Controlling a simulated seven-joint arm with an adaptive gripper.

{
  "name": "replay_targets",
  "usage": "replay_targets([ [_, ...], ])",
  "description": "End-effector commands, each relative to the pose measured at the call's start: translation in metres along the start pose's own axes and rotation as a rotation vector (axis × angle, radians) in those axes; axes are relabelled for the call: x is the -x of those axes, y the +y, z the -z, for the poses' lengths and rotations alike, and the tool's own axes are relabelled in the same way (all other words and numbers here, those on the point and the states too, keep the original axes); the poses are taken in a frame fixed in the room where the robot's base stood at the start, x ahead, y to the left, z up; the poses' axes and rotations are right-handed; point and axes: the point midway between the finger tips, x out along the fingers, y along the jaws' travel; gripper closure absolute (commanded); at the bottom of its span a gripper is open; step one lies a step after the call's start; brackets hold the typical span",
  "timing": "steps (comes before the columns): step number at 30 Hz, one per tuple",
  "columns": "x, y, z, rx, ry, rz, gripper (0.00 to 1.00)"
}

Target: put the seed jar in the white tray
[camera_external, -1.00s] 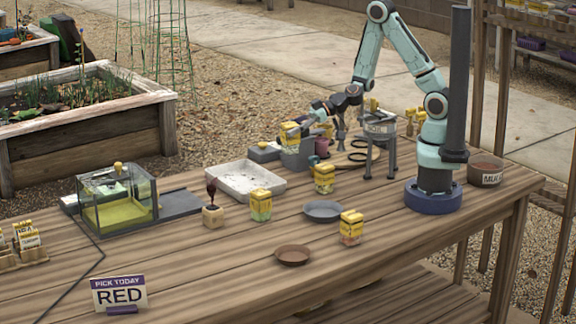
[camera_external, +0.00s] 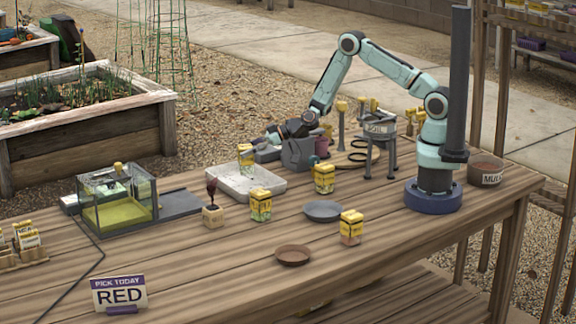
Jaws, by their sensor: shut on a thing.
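A seed jar (camera_external: 246,157) with a yellow lid and yellow label is held by my gripper (camera_external: 252,148), which reaches in from the right and is shut on it. The jar is upright at the back of the white tray (camera_external: 226,180). It overlaps the tray's back part in this view; I cannot tell if it touches the tray floor. The tray is shallow and otherwise looks empty. Three similar jars stand on the table: one in front of the tray (camera_external: 261,205), one right of it (camera_external: 324,179), and one nearer the front (camera_external: 351,228).
A dark red item in a small wooden block (camera_external: 213,215) stands before the tray. A glass box (camera_external: 118,198) is left. A grey block (camera_external: 298,152) stands right of the tray. A blue-grey plate (camera_external: 323,211), brown dish (camera_external: 293,255) and RED sign (camera_external: 120,294) occupy the front.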

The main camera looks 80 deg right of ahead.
Motion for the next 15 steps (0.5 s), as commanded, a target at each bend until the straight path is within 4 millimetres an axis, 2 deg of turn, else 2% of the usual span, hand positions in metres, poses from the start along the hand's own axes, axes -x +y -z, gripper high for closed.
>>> replay_targets([
  [7, -0.017, 0.002, -0.029, -0.001, -0.001, 0.0, 0.96],
  [15, -0.018, 0.002, -0.032, 0.001, 0.001, 0.0, 0.96],
])
